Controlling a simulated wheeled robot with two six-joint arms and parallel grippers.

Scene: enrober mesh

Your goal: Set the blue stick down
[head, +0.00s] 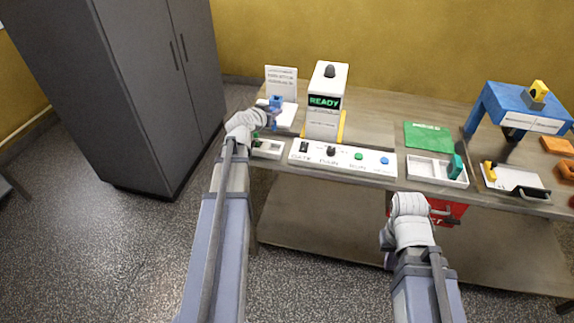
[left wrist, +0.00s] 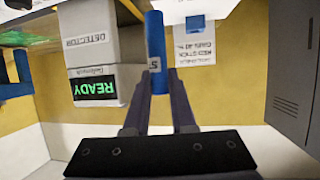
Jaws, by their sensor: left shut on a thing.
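The blue stick (left wrist: 156,50) stands out between the fingers of my left gripper (left wrist: 156,95) in the left wrist view. The gripper is shut on it, and a small white label with a dark mark shows on its side. In the head view my left gripper (head: 271,117) is over the left end of the bench, in front of a white printed card (head: 282,80). The stick is too small there to tell from the gripper and a blue block (head: 276,102) behind it. My right arm reaches the bench's front edge; its gripper does not show.
A white detector (head: 325,100) reading READY stands right of the left gripper, behind a button panel (head: 342,158). A small white tray (head: 268,149) lies at the front left.

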